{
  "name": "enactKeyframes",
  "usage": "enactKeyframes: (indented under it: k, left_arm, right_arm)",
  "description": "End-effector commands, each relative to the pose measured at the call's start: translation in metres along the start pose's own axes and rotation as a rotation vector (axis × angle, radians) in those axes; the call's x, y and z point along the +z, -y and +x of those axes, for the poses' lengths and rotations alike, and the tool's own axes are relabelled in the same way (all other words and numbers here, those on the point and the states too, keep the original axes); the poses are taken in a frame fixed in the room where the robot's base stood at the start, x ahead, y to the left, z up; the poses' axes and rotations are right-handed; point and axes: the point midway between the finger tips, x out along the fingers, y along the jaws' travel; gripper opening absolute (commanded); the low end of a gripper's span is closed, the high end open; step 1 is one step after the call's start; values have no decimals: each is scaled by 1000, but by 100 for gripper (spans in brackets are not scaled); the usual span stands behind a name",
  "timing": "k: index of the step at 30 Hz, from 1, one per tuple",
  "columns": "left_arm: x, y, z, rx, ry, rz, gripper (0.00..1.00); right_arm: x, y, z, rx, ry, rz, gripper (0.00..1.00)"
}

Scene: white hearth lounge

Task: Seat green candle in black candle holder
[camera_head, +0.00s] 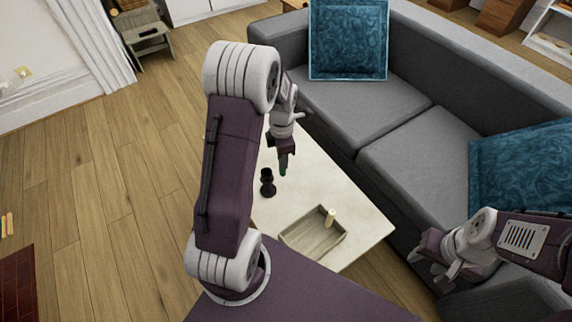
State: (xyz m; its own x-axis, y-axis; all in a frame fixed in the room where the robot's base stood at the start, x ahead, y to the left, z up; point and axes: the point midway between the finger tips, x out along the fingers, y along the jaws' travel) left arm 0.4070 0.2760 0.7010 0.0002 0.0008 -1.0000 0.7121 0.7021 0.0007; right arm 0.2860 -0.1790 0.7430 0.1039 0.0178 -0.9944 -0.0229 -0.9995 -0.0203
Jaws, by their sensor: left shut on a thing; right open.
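The black candle holder (267,182) stands upright on the pale table (358,215), towards its left edge. My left gripper (284,160) points down just to the right of the holder and a little beyond it. It is shut on the green candle (283,169), of which only a small dark green lower end shows below the fingers. The candle appears apart from the holder, and I cannot tell how high it is above the table. My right gripper (438,262) is open and empty at the right, over the near end of the sofa.
A wooden tray (301,243) with a cream candle (330,218) upright at its right side lies at the table's near part. A grey sofa (375,110) with blue cushions (348,40) runs along the table's right side. Wooden floor is clear on the left.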

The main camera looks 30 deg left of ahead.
Motion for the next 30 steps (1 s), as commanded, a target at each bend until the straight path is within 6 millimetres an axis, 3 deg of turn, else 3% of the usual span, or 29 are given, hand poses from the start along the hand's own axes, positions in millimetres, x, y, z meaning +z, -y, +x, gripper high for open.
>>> enactKeyframes:
  k: [3,9,15,30]
  left_arm:
    - [-23,-25,25,-1,0,-7,0]
    - [-51,-57,49,-1,0,-3,0]
    - [-48,-55,76,-1,0,2,0]
    - [-48,-54,84,0,0,1,0]
  right_arm:
    - [1,0,13,0,0,0,42]
    - [2,0,23,0,0,0,42]
    - [3,0,26,0,0,0,42]
    - [3,0,27,0,0,0,42]
